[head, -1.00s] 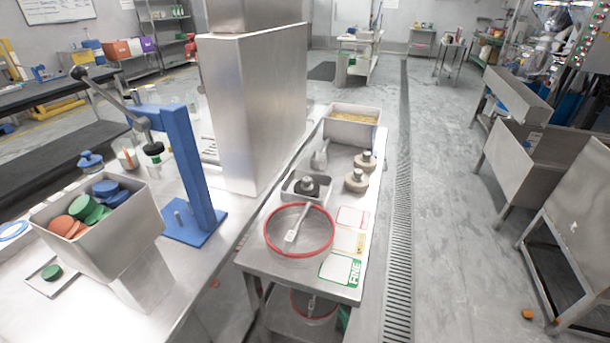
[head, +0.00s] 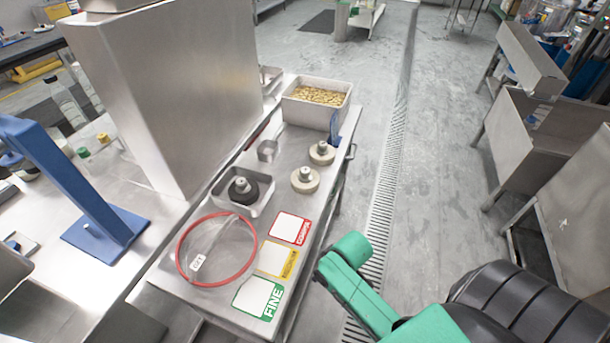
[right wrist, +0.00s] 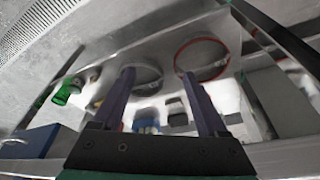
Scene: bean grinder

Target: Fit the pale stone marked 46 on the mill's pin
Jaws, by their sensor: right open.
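Two pale round stones with grey hubs stand on the steel table in the head view: a nearer one (head: 305,180) and a farther one (head: 321,153). No number can be read on either. A dark stone or hub (head: 243,190) sits in a small steel tray left of them. I cannot pick out the mill's pin for certain. My right gripper (right wrist: 155,80) shows in the right wrist view, its two dark fingers apart and nothing seen held between them. In the head view only my green right arm shows, off the table's near right side. My left gripper is out of view.
A red-rimmed ring (head: 217,250) with a white tag lies at the table's near end, beside cards including a green FINE card (head: 259,298). A bean bin (head: 318,103) stands at the far end. A tall steel housing (head: 165,100) and blue stand (head: 65,190) are left.

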